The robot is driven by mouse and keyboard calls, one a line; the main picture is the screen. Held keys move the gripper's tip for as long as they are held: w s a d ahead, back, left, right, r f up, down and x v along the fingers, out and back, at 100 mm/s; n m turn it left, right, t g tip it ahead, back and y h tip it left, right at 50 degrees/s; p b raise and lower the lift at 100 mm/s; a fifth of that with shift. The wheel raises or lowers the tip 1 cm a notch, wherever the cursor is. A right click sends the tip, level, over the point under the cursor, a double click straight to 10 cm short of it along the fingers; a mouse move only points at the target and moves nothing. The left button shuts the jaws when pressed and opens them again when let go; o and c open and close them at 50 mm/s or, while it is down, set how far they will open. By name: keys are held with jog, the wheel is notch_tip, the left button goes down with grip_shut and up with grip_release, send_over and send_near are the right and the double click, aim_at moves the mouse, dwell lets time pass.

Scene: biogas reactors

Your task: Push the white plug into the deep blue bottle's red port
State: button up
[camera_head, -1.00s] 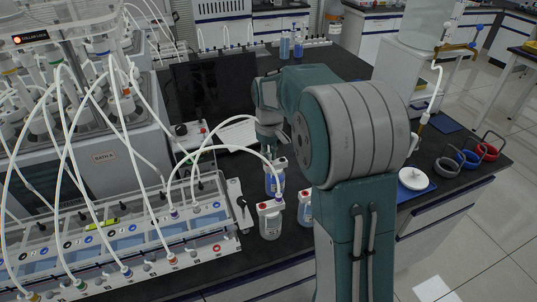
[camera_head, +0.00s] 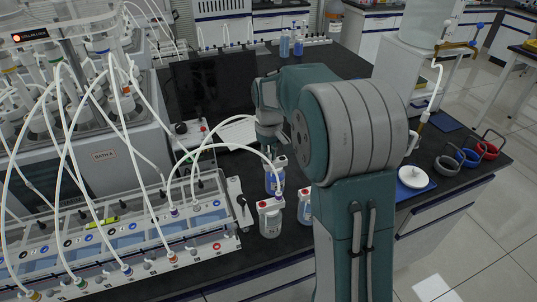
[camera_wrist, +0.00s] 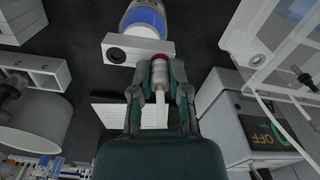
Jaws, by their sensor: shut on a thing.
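The deep blue bottle (camera_head: 272,184) stands on the black bench just below my gripper (camera_head: 272,148). In the wrist view the bottle (camera_wrist: 146,17) has a pale cap block (camera_wrist: 125,50) with a dark hole on the left and the red port (camera_wrist: 160,56) on the right. My gripper (camera_wrist: 160,78) is shut on the white plug (camera_wrist: 159,76), with a white hose (camera_wrist: 160,110) trailing from it. The plug is lined up with the red port, its front end at the red rim. I cannot tell how deep it sits.
Two more bottles stand close in front: one with a hose (camera_head: 270,218) and one beside my arm (camera_head: 304,208). The long hose rack (camera_head: 120,245) lies to the left. A white disc (camera_head: 413,178) and several rings (camera_head: 467,158) are at the right.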

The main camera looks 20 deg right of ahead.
jog(key=shift+f, duration=0.35)
dwell(0.3)
dwell(0.4)
jog(key=o, duration=0.8)
jog(key=shift+o, duration=0.2)
jog(key=shift+r, duration=0.15)
notch_tip(320, 180, up, 11)
jog(key=shift+w+f, duration=0.1)
jog(key=shift+r, duration=0.4)
